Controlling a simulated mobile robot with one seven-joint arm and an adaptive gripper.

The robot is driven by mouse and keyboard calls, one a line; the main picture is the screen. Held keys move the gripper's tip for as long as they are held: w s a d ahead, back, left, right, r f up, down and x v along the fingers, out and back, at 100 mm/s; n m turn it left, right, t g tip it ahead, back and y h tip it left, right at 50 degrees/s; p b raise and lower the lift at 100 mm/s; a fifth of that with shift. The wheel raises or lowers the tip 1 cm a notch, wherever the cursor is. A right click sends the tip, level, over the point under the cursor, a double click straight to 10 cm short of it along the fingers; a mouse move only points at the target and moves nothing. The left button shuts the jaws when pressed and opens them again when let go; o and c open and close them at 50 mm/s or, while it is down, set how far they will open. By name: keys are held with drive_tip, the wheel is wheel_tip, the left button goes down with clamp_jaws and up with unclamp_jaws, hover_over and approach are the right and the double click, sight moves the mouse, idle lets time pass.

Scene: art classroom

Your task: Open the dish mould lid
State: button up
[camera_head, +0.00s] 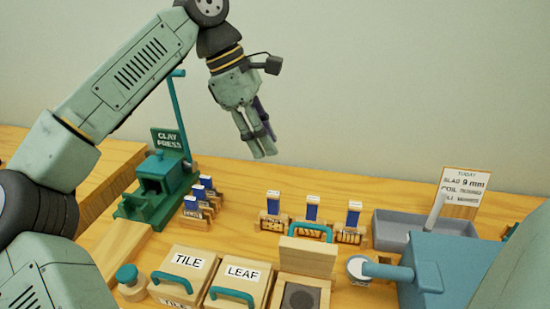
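Three wooden moulds stand in a row at the front of the table. The TILE mould (186,266) and the LEAF mould (240,276) have flat labelled lids with teal handles, both down. The third mould (301,298), right of LEAF, shows a dark round hollow; its lid (307,258) stands raised at the back with a teal handle (311,231) on top. No DISH label is readable; this third one may be the dish mould. My gripper (264,152) hangs in the air above and behind the moulds, fingers down, touching nothing. Its finger gap is unclear.
A green clay press (160,188) stands at the left back. Small blue-and-white tools stand in wooden racks (312,228). A grey tray (395,231) and a blue device (428,268) are at right. A teal-topped knob piece (130,281) sits left of TILE.

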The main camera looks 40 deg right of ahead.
drive_tip(key=shift+v, duration=2.1)
